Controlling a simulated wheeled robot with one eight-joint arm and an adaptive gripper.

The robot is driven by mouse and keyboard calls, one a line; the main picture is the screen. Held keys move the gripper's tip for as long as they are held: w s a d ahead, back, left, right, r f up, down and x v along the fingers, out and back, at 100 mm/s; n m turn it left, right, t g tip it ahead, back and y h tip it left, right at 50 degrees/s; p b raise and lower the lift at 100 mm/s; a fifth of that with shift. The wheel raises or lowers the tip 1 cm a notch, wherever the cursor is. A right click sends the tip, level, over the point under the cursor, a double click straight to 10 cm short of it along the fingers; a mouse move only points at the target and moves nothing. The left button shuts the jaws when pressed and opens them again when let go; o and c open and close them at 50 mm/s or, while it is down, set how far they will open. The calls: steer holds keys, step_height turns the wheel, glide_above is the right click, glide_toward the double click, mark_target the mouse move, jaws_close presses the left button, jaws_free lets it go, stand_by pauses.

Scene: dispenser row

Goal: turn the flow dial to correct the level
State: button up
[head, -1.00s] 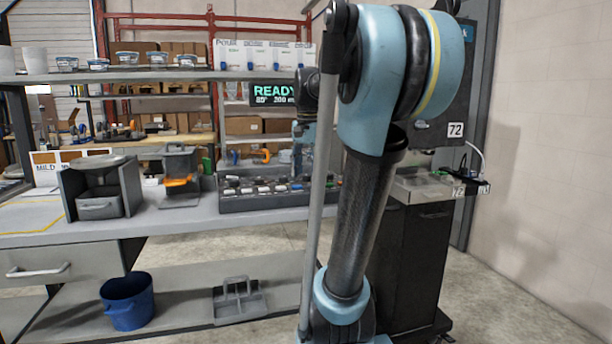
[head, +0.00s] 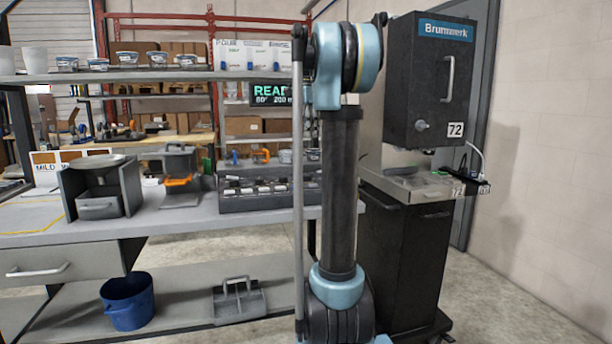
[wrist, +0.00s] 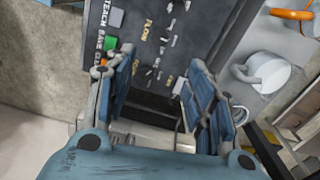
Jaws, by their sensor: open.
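I cannot make out the flow dial for certain. My gripper (wrist: 160,58) is open, its two blue fingers apart, with the panel beyond them and nothing visible between them. In the head view a display (head: 270,94) shows green READY text, its right side cut off by my arm. My gripper is hidden there.
A white cup (wrist: 270,72) lies right of the panel in the wrist view. In the head view a capsule tray (head: 250,202), a grey hopper unit (head: 128,185) and a dark Brummwerk machine (head: 425,85) stand around. A blue bucket (head: 128,302) sits on the lower shelf.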

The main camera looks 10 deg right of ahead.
mark_target(307, 178)
step_height(307, 178, down, 16)
steer(key=shift+f, duration=0.15)
stand_by(0.4)
steer(key=c, duration=1.1)
